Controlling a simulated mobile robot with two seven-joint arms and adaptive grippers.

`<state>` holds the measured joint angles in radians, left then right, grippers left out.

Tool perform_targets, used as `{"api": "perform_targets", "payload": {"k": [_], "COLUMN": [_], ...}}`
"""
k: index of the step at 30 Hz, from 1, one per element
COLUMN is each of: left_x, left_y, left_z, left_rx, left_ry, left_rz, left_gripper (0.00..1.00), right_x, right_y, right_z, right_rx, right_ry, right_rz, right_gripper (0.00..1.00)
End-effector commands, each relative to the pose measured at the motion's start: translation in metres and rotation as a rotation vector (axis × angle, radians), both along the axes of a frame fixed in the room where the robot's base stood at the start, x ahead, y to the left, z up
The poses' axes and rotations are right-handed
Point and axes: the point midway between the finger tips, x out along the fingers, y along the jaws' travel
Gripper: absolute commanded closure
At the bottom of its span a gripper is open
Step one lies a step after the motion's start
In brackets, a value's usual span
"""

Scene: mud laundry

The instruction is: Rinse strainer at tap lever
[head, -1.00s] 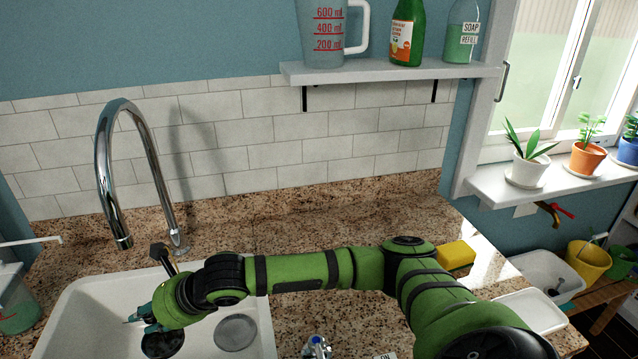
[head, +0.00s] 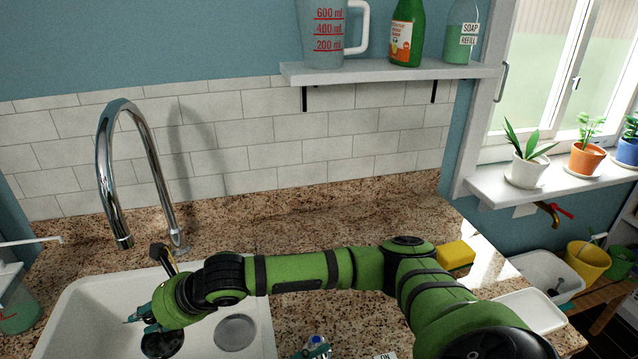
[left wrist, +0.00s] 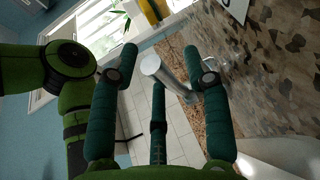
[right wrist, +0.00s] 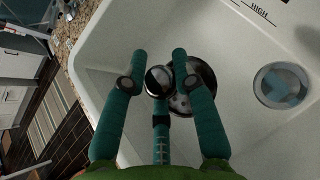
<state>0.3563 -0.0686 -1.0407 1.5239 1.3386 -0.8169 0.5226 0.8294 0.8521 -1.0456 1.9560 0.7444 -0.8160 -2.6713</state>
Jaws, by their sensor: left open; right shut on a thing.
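My right gripper (head: 142,318) is over the sink. In the right wrist view its fingers (right wrist: 157,70) are closed around the shiny round knob (right wrist: 158,80) of a dark metal strainer (right wrist: 196,92) with holes. The strainer also shows in the head view (head: 162,344); whether it touches the sink floor I cannot tell. The chrome tap lever (head: 316,340) with a blue tip stands at the bottom edge of the head view. My left gripper (left wrist: 160,68) is open, its fingers on both sides of the chrome lever (left wrist: 172,78). Contact with it is unclear.
The white sink (head: 85,300) has a round grey drain (head: 235,332); a tall curved faucet (head: 105,170) rises behind it. A dark-ended post (head: 160,256) stands by the faucet base. A yellow sponge (head: 456,254) lies on the right counter. The back counter is clear.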

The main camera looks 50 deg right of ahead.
Motion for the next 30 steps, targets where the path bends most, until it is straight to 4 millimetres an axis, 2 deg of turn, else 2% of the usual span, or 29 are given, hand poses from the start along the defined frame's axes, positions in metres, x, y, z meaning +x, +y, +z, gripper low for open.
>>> {"api": "perform_targets", "payload": {"k": [8, 9, 11, 12, 20, 30], "left_x": [0.000, 0.000, 0.000, 0.000, -0.001, -0.008], "left_y": [-0.002, -0.002, -0.002, -0.002, -0.002, -0.013], "left_z": [0.000, 0.000, 0.000, 0.000, -0.001, -0.002], "left_rx": [0.000, 0.000, 0.000, 0.000, 0.001, 0.003], "left_ry": [0.000, 0.000, 0.000, 0.000, 0.000, 0.003], "left_rz": [0.000, 0.000, 0.000, 0.000, 0.011, 0.188], "left_gripper": [0.52, 0.60, 0.84, 1.00, 1.00, 1.00], "right_x": [0.000, 0.000, 0.000, 0.000, 0.000, 0.000], "right_y": [0.000, 0.000, 0.000, 0.000, 0.000, 0.000], "right_z": [0.000, 0.000, 0.000, 0.000, 0.000, 0.000], "right_rx": [0.001, 0.001, 0.001, 0.001, 0.001, 0.001], "right_ry": [-0.001, -0.001, -0.001, -0.001, -0.001, -0.001], "right_rz": [0.000, 0.000, 0.000, 0.000, 0.000, 0.000], "right_gripper": [1.00, 1.00, 1.00, 1.00, 1.00, 1.00]}}
